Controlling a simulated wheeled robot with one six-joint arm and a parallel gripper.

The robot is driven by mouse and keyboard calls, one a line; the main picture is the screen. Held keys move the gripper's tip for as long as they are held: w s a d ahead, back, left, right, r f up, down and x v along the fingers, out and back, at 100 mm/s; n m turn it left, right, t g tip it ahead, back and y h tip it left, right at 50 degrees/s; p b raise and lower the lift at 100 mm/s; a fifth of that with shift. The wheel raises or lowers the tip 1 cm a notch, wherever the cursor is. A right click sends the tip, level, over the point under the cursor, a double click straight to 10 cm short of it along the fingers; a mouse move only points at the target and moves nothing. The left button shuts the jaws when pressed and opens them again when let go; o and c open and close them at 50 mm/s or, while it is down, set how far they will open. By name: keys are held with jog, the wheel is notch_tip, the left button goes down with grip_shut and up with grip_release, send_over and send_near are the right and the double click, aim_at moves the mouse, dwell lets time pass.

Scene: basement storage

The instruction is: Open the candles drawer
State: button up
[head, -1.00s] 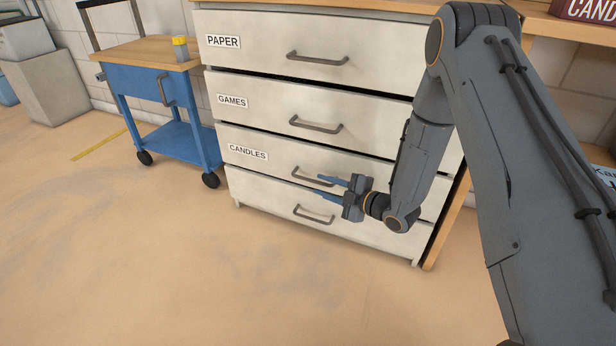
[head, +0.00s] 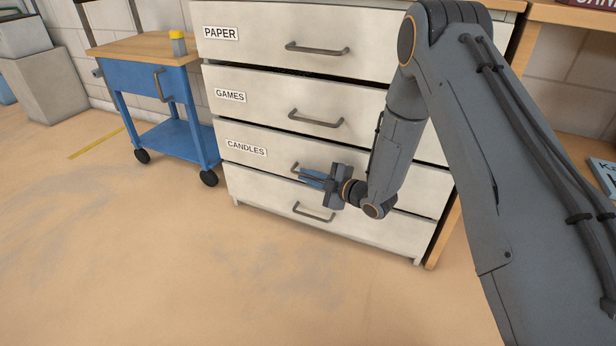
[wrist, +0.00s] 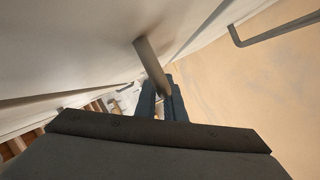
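The candles drawer (head: 262,163) is the third one down in the white drawer unit, marked by a CANDLES label (head: 246,148). Its front looks flush with the unit. Its grey bar handle (head: 295,167) is partly hidden behind my gripper (head: 308,179). In the wrist view the handle (wrist: 150,60) runs down between the two blue fingers of my gripper (wrist: 162,100), which are closed in around it.
Above are the PAPER (head: 262,42) and GAMES (head: 260,103) drawers; below is an unlabelled drawer with its own handle (head: 314,213). A blue wheeled cart (head: 150,82) stands at the left. The floor (head: 150,260) in front is clear.

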grip_shut()
jog(key=shift+s, duration=0.1)
jog(key=s+a+p, duration=0.4)
jog(key=s+p, duration=0.2)
jog(key=s, duration=0.5)
jog(key=s+a+p, duration=0.4)
jog(key=s+p, duration=0.2)
jog(key=s, duration=0.5)
jog(key=shift+p, duration=0.4)
jog(key=o, duration=0.6)
grip_release()
jog(key=shift+s, duration=0.1)
jog(key=p+v, duration=0.1)
jog(key=v, duration=0.6)
jog(key=shift+s+d+r+p, duration=0.15)
jog(key=shift+d+p, duration=0.15)
jog(key=shift+p, duration=0.1)
jog(key=shift+s, duration=0.1)
